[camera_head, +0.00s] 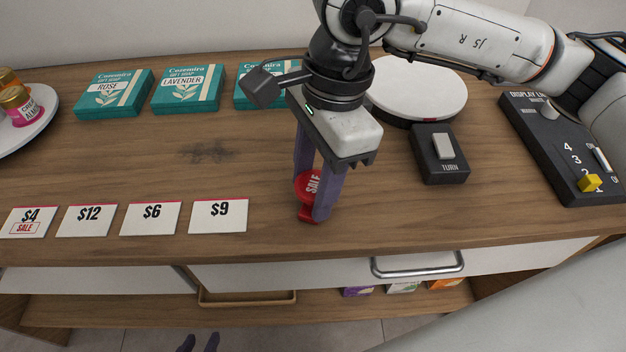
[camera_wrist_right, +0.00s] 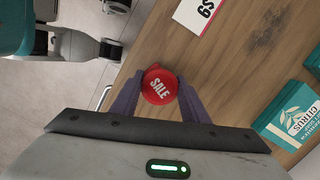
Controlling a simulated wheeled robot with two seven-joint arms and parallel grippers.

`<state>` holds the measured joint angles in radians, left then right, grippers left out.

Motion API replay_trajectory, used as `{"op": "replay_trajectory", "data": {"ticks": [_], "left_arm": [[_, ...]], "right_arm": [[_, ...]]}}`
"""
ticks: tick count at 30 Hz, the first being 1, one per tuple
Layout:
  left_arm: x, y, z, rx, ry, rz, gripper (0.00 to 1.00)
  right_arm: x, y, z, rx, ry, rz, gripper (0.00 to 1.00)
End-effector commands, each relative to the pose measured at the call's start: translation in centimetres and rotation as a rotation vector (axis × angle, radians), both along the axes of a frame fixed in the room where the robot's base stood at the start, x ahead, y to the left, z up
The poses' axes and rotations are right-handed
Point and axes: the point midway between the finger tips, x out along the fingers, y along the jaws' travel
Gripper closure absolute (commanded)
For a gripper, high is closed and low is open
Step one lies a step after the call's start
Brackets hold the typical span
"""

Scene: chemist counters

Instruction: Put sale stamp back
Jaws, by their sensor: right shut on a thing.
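The red sale stamp (camera_head: 307,184) has a round top marked SALE and a red base near the counter's front edge. My right gripper (camera_head: 312,205) points down and is shut on the stamp, with a purple finger on each side. In the right wrist view the stamp (camera_wrist_right: 159,86) sits between the two fingertips (camera_wrist_right: 158,92). I cannot tell whether its base touches the counter. The $4 price card (camera_head: 27,222) at the far left bears a red SALE mark. My left gripper (camera_head: 199,343) shows only as dark fingertips at the bottom edge, slightly apart, below the counter.
Plain price cards for $12 (camera_head: 86,220), $6 (camera_head: 150,219) and $9 (camera_head: 218,217) lie along the front. Teal soap boxes (camera_head: 188,89) stand at the back. A round white turntable (camera_head: 418,85), a TURN switch (camera_head: 439,153) and a display panel (camera_head: 560,150) are to the right.

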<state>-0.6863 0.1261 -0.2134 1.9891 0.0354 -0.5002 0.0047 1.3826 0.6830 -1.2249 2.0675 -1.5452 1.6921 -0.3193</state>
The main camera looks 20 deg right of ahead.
Motion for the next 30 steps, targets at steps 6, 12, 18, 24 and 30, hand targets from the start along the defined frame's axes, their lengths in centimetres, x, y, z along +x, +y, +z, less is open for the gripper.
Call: {"op": "replay_trajectory", "data": {"ticks": [6,12,18,24,30], "left_arm": [[-0.1,0.0,-0.4,0.0,0.001,0.0,0.69],[-0.1,0.0,-0.5,0.001,0.004,0.0,0.69],[0.0,0.0,-0.3,0.0,0.001,-0.001,0.69],[0.0,0.0,0.4,-0.001,0.0,-0.001,0.69],[0.0,0.0,0.2,-0.001,-0.001,0.001,0.69]], "right_arm": [[0.0,0.0,-0.2,0.0,-0.001,0.0,0.73],[0.0,0.0,-0.2,0.0,0.0,0.0,0.4],[0.0,0.0,-0.2,0.0,0.0,0.0,0.4],[0.0,0.0,0.5,0.0,-0.001,0.0,0.4],[0.2,-0.5,4.2,0.003,-0.004,-0.003,0.4]]}}
